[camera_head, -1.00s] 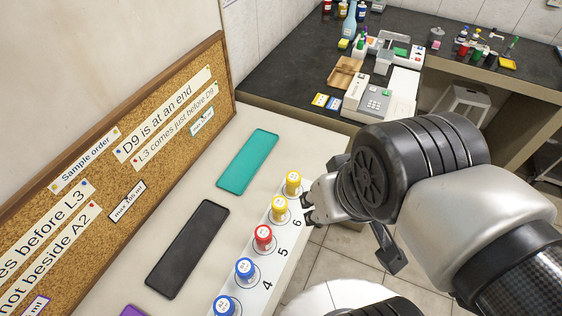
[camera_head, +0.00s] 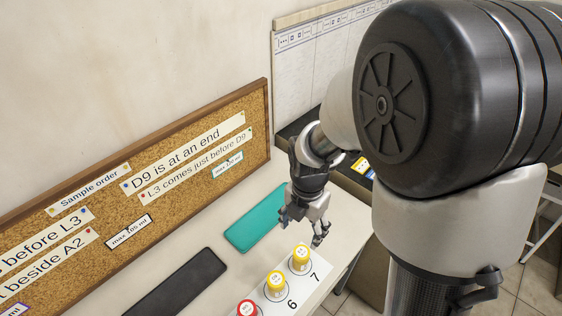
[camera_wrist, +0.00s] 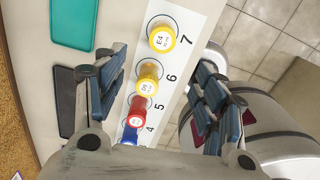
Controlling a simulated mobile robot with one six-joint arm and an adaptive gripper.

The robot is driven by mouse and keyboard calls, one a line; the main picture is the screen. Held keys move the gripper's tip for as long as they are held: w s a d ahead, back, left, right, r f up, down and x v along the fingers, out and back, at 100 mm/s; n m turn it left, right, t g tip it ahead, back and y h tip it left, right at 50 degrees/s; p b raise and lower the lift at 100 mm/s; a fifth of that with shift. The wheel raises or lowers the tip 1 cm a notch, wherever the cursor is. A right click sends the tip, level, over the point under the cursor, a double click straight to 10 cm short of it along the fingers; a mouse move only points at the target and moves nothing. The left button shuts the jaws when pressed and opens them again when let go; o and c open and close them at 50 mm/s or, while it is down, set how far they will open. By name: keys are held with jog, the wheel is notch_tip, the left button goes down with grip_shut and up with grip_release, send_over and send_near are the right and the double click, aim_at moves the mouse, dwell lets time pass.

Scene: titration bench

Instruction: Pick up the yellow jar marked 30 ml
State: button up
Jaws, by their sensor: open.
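Two yellow-capped jars stand upright in the white numbered rack. One yellow jar (camera_head: 301,257) is at spot 7; it also shows in the wrist view (camera_wrist: 162,38), its lid reading "E4" over small print I cannot read surely. The other yellow jar (camera_head: 276,283) is at spot 6, and in the wrist view (camera_wrist: 148,75) its lid print is too small to be sure of. My gripper (camera_head: 302,226) points down above the bench near the rack's far end. It is open and empty. In the wrist view its fingers (camera_wrist: 160,75) spread either side of the row, apart from the jars.
A red jar (camera_head: 247,308) stands nearer in the row, with a blue one (camera_wrist: 130,137) beyond it in the wrist view. A teal mat (camera_head: 254,227) and a dark mat (camera_head: 180,285) lie left of the rack. The corkboard (camera_head: 190,185) stands behind.

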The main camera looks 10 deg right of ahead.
aim_at(300, 252)
jog(key=shift+n, duration=0.6)
notch_tip(300, 252, down, 13)
jog(key=b, duration=0.4)
jog(key=shift+w+f+b, duration=0.15)
jog(key=shift+f+b, duration=0.05)
jog(key=shift+b, duration=0.1)
jog(key=f+b, duration=0.1)
jog(key=f, duration=0.2)
jog(key=f+b, duration=0.1)
jog(key=f, duration=0.1)
jog(key=shift+d+f+b, duration=0.15)
jog(key=shift+d+b, duration=0.15)
jog(key=shift+b, duration=0.05)
jog(key=shift+c, duration=0.3)
jog(key=c, duration=1.1)
